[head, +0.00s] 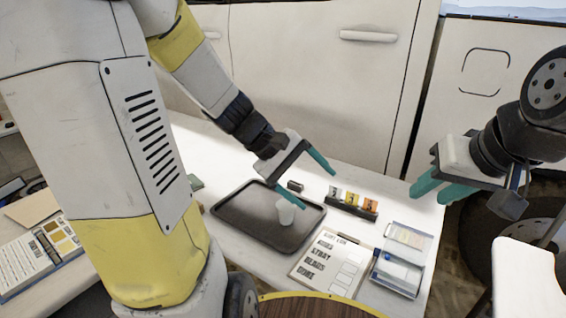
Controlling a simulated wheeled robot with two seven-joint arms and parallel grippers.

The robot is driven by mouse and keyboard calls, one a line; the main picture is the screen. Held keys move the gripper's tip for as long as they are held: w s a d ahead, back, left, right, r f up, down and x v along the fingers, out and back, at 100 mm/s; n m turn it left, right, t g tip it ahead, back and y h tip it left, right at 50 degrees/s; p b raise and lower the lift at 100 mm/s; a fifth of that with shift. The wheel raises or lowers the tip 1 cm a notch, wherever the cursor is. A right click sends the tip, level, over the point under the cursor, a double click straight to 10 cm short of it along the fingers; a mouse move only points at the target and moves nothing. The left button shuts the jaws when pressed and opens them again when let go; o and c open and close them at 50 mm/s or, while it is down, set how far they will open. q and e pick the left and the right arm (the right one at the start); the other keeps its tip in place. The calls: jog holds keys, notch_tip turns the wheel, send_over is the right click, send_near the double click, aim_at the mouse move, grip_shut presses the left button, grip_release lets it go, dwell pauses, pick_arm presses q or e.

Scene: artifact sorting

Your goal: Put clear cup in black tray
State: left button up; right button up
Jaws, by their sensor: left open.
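The clear cup (286,212), small and whitish see-through, appears upright inside the black tray (238,226), right of its middle. The tray lies flat on the white table. My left gripper (318,192) is open and empty, with two teal fingers spread apart. Its nearer fingertip is close to the cup's upper right side in the picture; I cannot tell whether it touches. The other finger is over the table beyond the tray. My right gripper (427,197) hangs at the right, away from the tray, with its teal fingers apart and nothing between them.
A dark rack with coloured cards (353,203) stands right of the tray. A printed board (327,265) and a clear-lidded case (402,260) lie at the table's front right. A small dark block (295,186) sits behind the tray. White cabinets (330,80) close off the back.

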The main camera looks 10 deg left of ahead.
pick_arm(q)
jog(key=s+a+r+m+t+y, duration=0.3)
jog(key=s+a+r+m+y, duration=0.3)
jog(key=s+r+m, duration=0.2)
jog(key=shift+s+a+r, duration=0.25)
jog(key=shift+s+a, duration=0.15)
jog(key=shift+s, duration=0.2)
